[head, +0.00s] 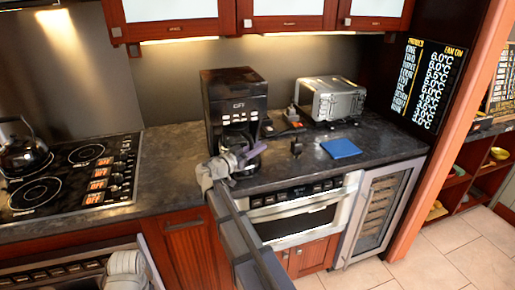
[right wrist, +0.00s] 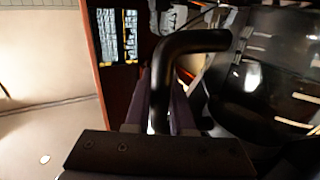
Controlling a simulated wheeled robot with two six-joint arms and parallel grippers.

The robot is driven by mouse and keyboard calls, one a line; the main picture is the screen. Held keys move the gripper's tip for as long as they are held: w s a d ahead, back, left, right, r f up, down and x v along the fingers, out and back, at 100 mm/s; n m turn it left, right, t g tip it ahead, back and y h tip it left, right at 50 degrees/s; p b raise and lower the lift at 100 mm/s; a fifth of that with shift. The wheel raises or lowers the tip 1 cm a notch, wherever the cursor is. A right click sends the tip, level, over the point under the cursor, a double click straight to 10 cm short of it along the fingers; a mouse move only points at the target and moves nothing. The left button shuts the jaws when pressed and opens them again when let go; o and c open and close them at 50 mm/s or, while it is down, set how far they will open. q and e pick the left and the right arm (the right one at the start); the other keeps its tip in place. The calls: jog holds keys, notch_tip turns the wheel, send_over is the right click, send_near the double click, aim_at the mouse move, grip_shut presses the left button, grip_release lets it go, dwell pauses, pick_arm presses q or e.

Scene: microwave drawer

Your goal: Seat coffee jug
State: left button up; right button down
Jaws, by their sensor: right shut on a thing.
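The black coffee maker (head: 232,98) stands on the dark counter against the back wall. The glass coffee jug (head: 237,141) is at the lower front of the machine, partly hidden by my right gripper (head: 247,156). In the right wrist view, the jug's dark glass body (right wrist: 262,82) fills the right side. Its bent black handle (right wrist: 192,41) runs down between the fingers of my right gripper (right wrist: 171,108), which is shut on it. I cannot tell whether the jug rests fully on the machine's base. My left gripper is not in view.
A silver toaster (head: 331,98) and a blue cloth-like square (head: 341,148) are to the right on the counter. A stove (head: 72,175) with a kettle (head: 20,152) is at left. An oven (head: 295,208) is under the counter. Bare counter (head: 172,150) lies left of the coffee maker.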

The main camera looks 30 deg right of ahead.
jog(key=shift+f, duration=0.2)
dwell(0.6)
jog(key=c, duration=0.7)
grip_release()
jog(key=v, duration=0.7)
jog(key=shift+s+a, duration=0.15)
jog(key=shift+a, duration=0.25)
